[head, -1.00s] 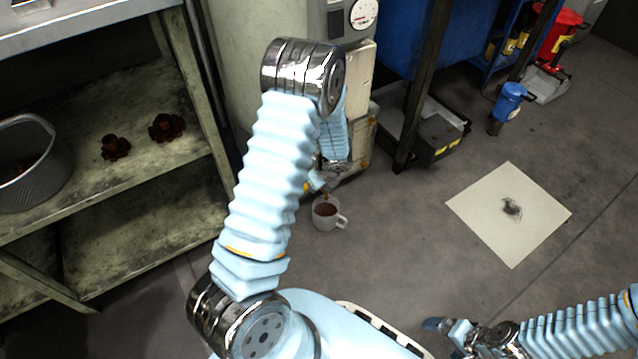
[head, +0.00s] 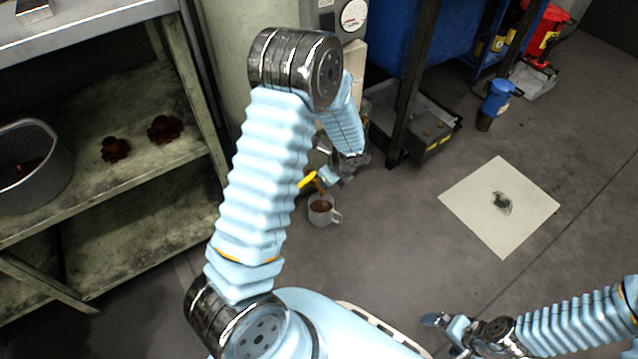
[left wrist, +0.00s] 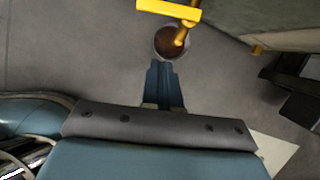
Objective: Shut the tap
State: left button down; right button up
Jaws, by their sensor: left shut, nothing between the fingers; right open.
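The tap has a yellow lever (head: 308,180), low beside the machine. The lever also shows at the top of the left wrist view (left wrist: 168,11), with a yellow spout (left wrist: 181,35) over the mug. The grey mug (head: 323,212) holds brown liquid and stands on the floor below; it shows in the left wrist view (left wrist: 160,44) too. My left gripper (head: 330,178) is shut and empty, close to the lever; in the left wrist view its fingertips (left wrist: 162,66) are apart from lever and mug. My right gripper (head: 440,325) is open and empty, low right.
A shelf (head: 130,218) with a grey basket (head: 45,165) and dark red parts stands at left. The machine (head: 228,60) is behind my left arm. A stained paper sheet (head: 470,205) lies on the floor at right.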

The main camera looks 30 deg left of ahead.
pick_arm(q)
jog(key=v, duration=0.4)
jog(key=shift+p, duration=0.3)
jog(key=s+d+f+n+h+p, duration=0.2)
jog(key=s+d+n+h+p, duration=0.2)
jog(key=s+d+n, duration=0.4)
jog(key=s+d+f+n+h+p, duration=0.2)
jog(key=s+d+n+h+p, duration=0.2)
jog(key=s+d+n, duration=0.5)
jog(key=d+n, duration=0.2)
jog(key=n, duration=0.2)
jog(key=shift+f+n+h, duration=0.25)
jog(key=shift+n+h, duration=0.05)
jog(key=shift+n, duration=0.1)
